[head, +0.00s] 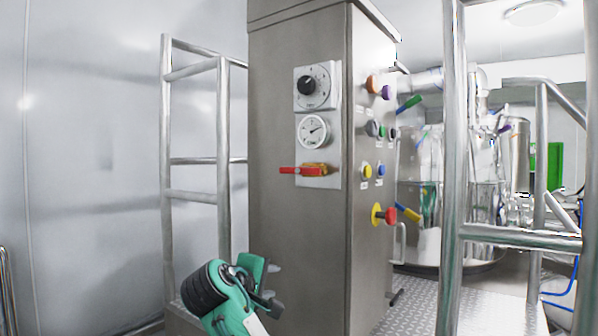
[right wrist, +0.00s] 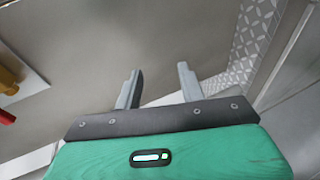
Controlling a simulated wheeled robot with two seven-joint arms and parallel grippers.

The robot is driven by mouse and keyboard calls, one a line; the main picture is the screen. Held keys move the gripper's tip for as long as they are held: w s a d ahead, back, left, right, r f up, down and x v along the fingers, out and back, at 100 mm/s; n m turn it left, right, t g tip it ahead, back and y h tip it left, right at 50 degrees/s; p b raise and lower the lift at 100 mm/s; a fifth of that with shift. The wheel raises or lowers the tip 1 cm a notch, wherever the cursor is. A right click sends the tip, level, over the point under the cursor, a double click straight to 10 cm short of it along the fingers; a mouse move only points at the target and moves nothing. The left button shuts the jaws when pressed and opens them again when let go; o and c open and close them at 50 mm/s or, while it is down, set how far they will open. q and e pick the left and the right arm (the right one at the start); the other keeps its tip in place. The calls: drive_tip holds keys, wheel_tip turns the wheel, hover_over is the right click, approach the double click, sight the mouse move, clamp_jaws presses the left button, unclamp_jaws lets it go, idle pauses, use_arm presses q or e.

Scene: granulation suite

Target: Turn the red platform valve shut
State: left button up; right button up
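The red platform valve (head: 304,170) is on the grey plate on the front of the steel cabinet, below the dial gauge. Its red handle lies about level and points left; the body behind it is yellow-orange. In the right wrist view, part of the yellow body (right wrist: 8,80) and the red handle (right wrist: 6,117) show at the left edge, cut off by the frame. My right gripper (head: 274,288) is below the valve, apart from it. Its two fingers stand apart with nothing between them in the right wrist view (right wrist: 158,85). My left gripper is not in view.
A black knob (head: 306,86) and a dial gauge (head: 313,132) sit above the valve. The cabinet's right side carries coloured buttons and a red knob on a yellow disc (head: 384,214). Steel railings stand left (head: 222,150) and right (head: 453,170) of the cabinet (head: 290,230).

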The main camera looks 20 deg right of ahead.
wheel_tip(320, 180, up, 16)
drive_tip(key=s+a+h, duration=0.2)
drive_tip(key=s+h, duration=0.1)
drive_tip(key=m+h, duration=0.1)
drive_tip(key=h, duration=0.1)
approach(297, 172)
drive_tip(key=p+x, duration=0.2)
drive_tip(key=x, duration=0.1)
drive_tip(key=p+x, duration=0.5)
drive_tip(key=x, duration=0.1)
drive_tip(key=shift+d+r, duration=0.15)
drive_tip(key=shift+r, duration=0.1)
drive_tip(key=shift+p+x, duration=0.45)
drive_tip(key=shift+x, duration=0.35)
drive_tip(key=shift+f, duration=0.2)
clamp_jaws()
